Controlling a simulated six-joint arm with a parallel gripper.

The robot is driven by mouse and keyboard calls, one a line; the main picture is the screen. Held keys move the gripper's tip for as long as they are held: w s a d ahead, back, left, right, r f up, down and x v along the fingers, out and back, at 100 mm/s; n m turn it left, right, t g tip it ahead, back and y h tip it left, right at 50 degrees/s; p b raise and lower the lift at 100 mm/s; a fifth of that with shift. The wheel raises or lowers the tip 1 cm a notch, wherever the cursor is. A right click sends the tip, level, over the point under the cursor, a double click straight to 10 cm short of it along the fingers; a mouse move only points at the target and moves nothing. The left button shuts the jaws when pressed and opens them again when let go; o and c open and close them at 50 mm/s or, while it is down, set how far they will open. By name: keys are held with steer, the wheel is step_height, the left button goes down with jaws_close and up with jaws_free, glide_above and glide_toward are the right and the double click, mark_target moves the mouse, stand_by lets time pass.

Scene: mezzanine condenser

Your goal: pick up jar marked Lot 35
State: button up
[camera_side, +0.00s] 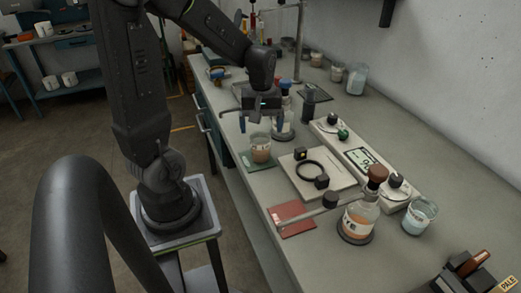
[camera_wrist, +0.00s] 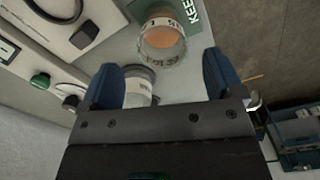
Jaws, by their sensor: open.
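A clear jar with pinkish-orange contents (camera_side: 261,151) stands upright on a green mat (camera_side: 248,164). It also shows in the wrist view (camera_wrist: 160,40), ahead of my fingertips, with a pale label too small to read surely. I cannot tell which jar is marked Lot 35. My gripper (camera_side: 260,127) is open and points down, just above the jar in the side view. In the wrist view my blue fingers (camera_wrist: 163,72) are spread with nothing held. A white-labelled bottle (camera_wrist: 140,88) shows between them, partly hidden by the gripper.
More jars (camera_side: 356,79) stand at the back. The wall bounds the bench on the right.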

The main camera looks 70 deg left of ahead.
mark_target(260, 144)
steer(key=f, duration=0.7)
steer(key=shift+a+f, duration=0.1)
steer(key=shift+a, duration=0.15)
steer(key=c, duration=1)
steer(key=shift+c, duration=0.2)
